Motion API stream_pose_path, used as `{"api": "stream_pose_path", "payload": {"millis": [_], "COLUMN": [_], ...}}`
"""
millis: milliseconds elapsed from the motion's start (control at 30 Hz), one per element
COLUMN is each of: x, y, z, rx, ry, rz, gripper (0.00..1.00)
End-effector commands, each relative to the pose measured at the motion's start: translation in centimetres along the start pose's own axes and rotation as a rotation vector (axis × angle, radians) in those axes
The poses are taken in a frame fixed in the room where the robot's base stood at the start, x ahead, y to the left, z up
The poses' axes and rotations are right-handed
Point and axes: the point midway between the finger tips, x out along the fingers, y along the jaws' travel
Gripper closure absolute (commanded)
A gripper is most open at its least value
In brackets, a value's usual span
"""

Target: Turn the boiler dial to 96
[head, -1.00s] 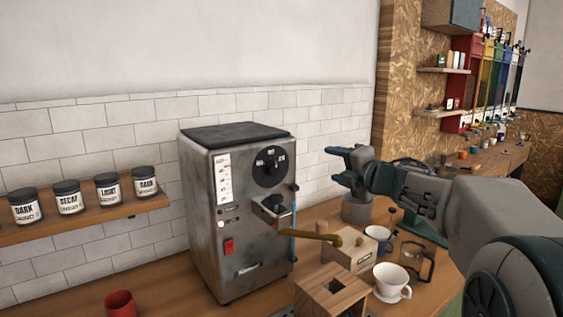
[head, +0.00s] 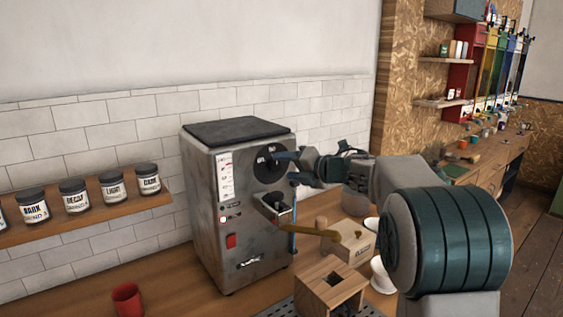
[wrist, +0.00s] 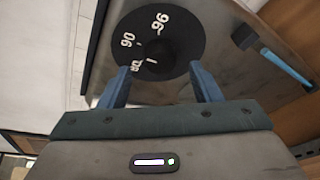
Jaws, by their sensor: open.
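The boiler (head: 225,215) is a grey metal box on the counter. Its round black dial (head: 268,166) is on the upper front, partly hidden by my gripper (head: 288,168).
A spout cup (head: 272,207) and a blue-handled lever (wrist: 285,68) stick out from the boiler front. A wooden block (head: 330,287), a small box (head: 354,243) and white cups stand at right. A red cup (head: 127,299) stands at left, below a jar shelf (head: 85,222).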

Motion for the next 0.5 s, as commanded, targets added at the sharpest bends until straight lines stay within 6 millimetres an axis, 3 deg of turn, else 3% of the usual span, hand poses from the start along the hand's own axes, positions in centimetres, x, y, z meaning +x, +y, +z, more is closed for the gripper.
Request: {"api": "stream_pose_path", "payload": {"millis": [200, 500], "x": [2.4, 2.9], "y": [0.1, 0.0], "z": [0.0, 0.0], "rx": [-0.001, 0.000], "ry": [0.001, -0.001], "rz": [0.000, 0.000], "gripper": [0.42, 0.42]}}
